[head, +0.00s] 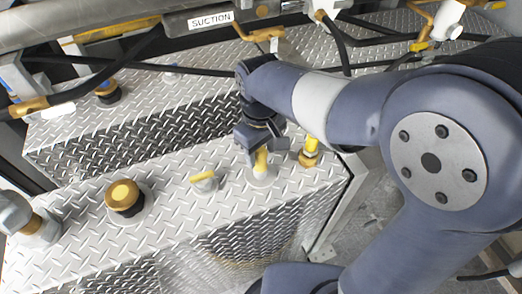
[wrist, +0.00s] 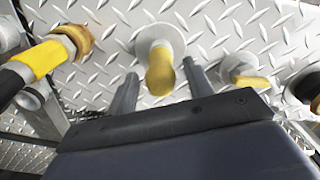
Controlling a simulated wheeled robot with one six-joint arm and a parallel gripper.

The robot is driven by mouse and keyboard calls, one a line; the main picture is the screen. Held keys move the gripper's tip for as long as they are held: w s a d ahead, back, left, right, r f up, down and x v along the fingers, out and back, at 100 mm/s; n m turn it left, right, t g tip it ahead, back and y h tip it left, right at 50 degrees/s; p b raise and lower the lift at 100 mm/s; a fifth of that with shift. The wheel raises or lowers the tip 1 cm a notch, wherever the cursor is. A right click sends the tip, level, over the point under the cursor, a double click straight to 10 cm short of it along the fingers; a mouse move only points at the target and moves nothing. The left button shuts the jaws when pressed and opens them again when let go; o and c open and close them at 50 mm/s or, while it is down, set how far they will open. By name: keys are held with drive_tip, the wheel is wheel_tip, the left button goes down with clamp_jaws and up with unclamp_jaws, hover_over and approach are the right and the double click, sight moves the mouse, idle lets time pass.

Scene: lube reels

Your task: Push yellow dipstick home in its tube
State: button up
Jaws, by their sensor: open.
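The yellow dipstick (head: 261,158) stands upright in its tube, whose round pale collar (head: 262,178) sits on the diamond-plate top. Its yellow handle (wrist: 160,75) also shows in the wrist view, in front of the round collar (wrist: 158,38). My gripper (head: 258,148) is above the dipstick, pointing down. In the wrist view my gripper (wrist: 160,85) is open, with one finger on each side of the handle and visible gaps between. How far the dipstick sits in the tube is hard to tell.
A yellow-banded brass fitting (head: 309,153) stands close right of the dipstick. A grey cap with a yellow bar (head: 205,181) is to the left, and a brass cap (head: 124,197) farther left. A raised diamond-plate step (head: 140,130) lies behind. The plate's right edge is near.

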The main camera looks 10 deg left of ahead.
wheel_tip(320, 180, up, 10)
drive_tip(key=shift+r+p, duration=0.1)
drive_tip(key=shift+p, duration=0.25)
wheel_tip(320, 180, down, 11)
drive_tip(key=shift+f+b, duration=0.1)
drive_tip(key=shift+b, duration=0.3)
drive_tip(key=shift+r+p, duration=1.15)
drive_tip(key=shift+r, duration=0.75)
